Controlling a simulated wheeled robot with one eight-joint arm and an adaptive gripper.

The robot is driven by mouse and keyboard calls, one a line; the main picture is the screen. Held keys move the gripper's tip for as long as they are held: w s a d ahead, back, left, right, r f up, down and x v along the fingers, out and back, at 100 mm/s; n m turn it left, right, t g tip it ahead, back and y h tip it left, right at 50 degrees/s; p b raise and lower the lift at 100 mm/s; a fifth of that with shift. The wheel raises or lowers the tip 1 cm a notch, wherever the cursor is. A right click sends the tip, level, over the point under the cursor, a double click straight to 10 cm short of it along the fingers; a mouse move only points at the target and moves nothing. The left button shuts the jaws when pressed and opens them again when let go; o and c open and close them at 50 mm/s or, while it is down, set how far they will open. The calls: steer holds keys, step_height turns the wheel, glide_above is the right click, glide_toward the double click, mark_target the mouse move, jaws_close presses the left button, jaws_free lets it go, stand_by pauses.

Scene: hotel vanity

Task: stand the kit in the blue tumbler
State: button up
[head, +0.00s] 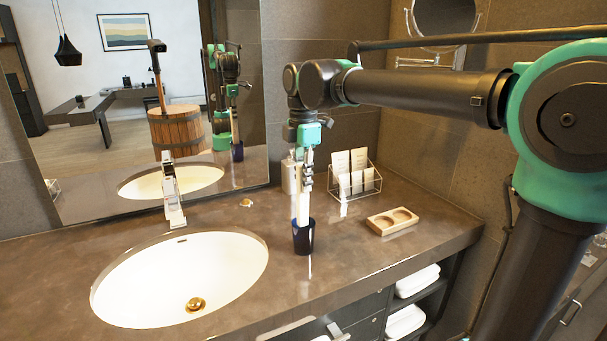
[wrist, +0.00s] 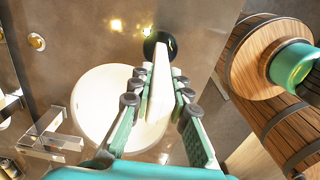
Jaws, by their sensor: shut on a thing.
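The blue tumbler (head: 303,238) stands upright on the counter, right of the sink, and looks very dark blue. It also shows in the wrist view as a dark round mouth (wrist: 168,41). My gripper (head: 306,184) is above the tumbler, pointing down, with its fingers shut on the kit, a slim white packet (head: 302,208). The kit hangs roughly upright, its lower end at the tumbler's mouth. In the wrist view, the kit (wrist: 161,68) runs from between the fingers (wrist: 158,84) to over the mouth. How far its tip is inside is hidden.
A wire rack with cards (head: 352,178) and a pale dispenser (head: 289,176) stand behind the tumbler. The sink (head: 180,280) and tap (head: 173,197) are left. The mirror (head: 90,190) rises behind.

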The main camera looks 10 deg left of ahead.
mark_target(303, 164)
steer(key=shift+f, duration=3.35)
steer(key=o, duration=0.9)
steer(key=shift+o, duration=0.2)
step_height(303, 164, up, 12)
steer(key=shift+s, duration=0.1)
